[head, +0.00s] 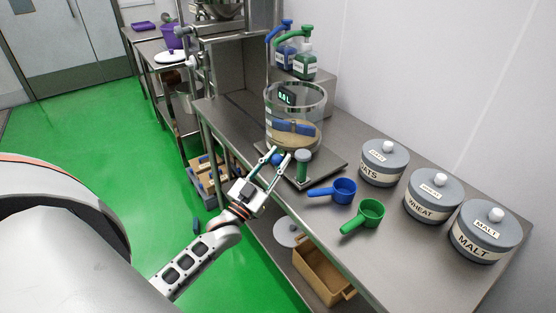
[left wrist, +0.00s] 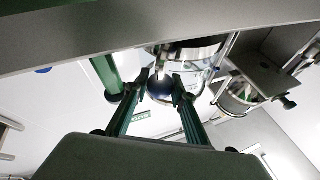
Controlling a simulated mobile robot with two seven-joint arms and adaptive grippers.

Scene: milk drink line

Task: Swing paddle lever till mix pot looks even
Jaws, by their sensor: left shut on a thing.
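The clear mix pot (head: 296,101) stands on a metal stand at the bench's front edge. It holds a tan mix (head: 292,142), with a blue paddle (head: 292,126) across it. The glass and paddle hide part of the mix, so its evenness is hard to judge. The lever's blue ball knob (head: 277,159) sticks out low in front of the pot. My left gripper (head: 274,159) is shut on this knob, which shows dark blue between the fingers in the left wrist view (left wrist: 160,88). My right gripper is out of view.
A blue scoop (head: 338,190) and a green scoop (head: 366,215) lie to the right, before grey canisters for oats (head: 383,166), wheat (head: 431,198) and malt (head: 484,234). Pump bottles (head: 304,66) stand behind the pot.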

